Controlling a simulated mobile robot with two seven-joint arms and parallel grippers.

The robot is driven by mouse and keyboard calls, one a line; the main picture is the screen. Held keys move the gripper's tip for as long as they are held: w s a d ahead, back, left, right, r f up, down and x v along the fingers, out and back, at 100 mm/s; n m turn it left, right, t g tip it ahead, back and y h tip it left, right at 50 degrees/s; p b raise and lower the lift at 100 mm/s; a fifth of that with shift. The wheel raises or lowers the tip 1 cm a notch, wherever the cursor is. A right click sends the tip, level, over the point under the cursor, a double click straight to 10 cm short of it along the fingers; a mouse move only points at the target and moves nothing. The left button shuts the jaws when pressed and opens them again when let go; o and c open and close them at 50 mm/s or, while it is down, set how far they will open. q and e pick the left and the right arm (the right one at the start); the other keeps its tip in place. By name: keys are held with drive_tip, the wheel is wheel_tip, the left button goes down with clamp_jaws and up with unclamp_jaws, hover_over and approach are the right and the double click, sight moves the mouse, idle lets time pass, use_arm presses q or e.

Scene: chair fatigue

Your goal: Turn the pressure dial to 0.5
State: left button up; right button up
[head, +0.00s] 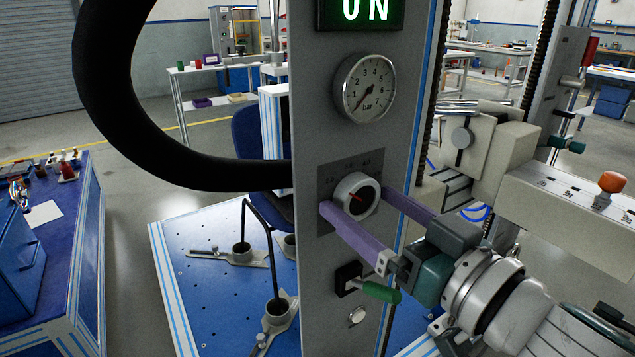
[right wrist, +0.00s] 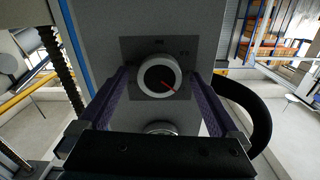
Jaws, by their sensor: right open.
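The pressure dial (head: 356,196) is a round pale knob with a black face and a red pointer, on a dark plate of the grey panel (head: 330,270). In the head view its pointer aims to the upper left. My right gripper (head: 355,204) is open, with one purple finger on each side of the dial. In the right wrist view the dial (right wrist: 158,76) sits between the fingertips, with a gap visible on both sides. Contact cannot be told. The scale marks are too small to read. My left gripper is not in view.
Above the dial are a round bar gauge (head: 364,88) and a lit ON display (head: 360,12). Below it a green-handled lever (head: 380,292) sticks out near my right gripper. A thick black hose (head: 110,110) curves in from the left. A blue perforated table (head: 200,285) stands left of the panel.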

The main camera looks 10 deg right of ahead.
drive_tip(key=c, duration=1.4)
drive_tip(key=shift+n, duration=0.3)
drive_tip(key=shift+n, duration=0.9)
drive_tip(key=n, duration=0.3)
drive_tip(key=shift+n, duration=0.3)
drive_tip(key=n, duration=0.5)
drive_tip(key=shift+d+n+b, duration=0.1)
drive_tip(key=shift+n+b, duration=0.2)
drive_tip(key=shift+b, duration=0.1)
drive_tip(key=shift+r, duration=0.1)
